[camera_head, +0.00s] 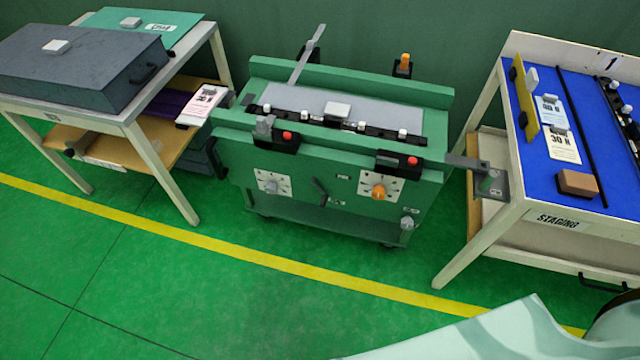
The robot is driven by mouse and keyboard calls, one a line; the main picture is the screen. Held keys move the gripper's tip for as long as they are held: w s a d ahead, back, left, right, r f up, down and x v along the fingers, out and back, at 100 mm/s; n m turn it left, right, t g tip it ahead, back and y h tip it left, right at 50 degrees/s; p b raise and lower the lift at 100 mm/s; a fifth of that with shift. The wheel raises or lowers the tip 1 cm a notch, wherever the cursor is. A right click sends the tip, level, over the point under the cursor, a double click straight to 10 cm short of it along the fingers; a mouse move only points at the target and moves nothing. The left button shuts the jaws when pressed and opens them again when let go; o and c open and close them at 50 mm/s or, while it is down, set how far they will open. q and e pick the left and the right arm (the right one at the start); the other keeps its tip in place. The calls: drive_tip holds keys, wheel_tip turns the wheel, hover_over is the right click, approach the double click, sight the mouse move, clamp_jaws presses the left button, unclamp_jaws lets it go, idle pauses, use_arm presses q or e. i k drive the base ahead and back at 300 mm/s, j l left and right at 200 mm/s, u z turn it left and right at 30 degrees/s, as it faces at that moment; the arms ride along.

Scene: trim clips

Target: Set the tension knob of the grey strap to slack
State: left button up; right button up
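A green fixture bench (215,145) stands in the middle. On its front, a grey tension knob (271,187) sits on a white dial plate at the left. An orange knob (379,191) sits on a similar plate at the right. The dial marks are too small to read, so I cannot tell the grey knob's setting. A grey slanted bar (308,54) rises at the back left of the bench; I cannot tell whether it is part of the grey strap. An orange-topped piece (403,64) stands at the back right. Neither of my grippers is in view.
A small grey knob (407,223) is low on the bench's right. A table with a dark grey case (80,65) stands left. The blue-topped STAGING table (590,120) stands right. A grey bracket (487,180) juts between bench and table. Green floor (220,300) is clear in front.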

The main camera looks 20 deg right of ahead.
sight(271, 187)
drive_tip(key=i+j+z, duration=0.35)
drive_tip(key=j, duration=0.5)
drive_tip(key=j+z, duration=0.35)
drive_tip(key=j, duration=0.55)
drive_tip(key=i+j+z, duration=0.1)
drive_tip(key=j+z, duration=0.25)
drive_tip(key=j, duration=0.6)
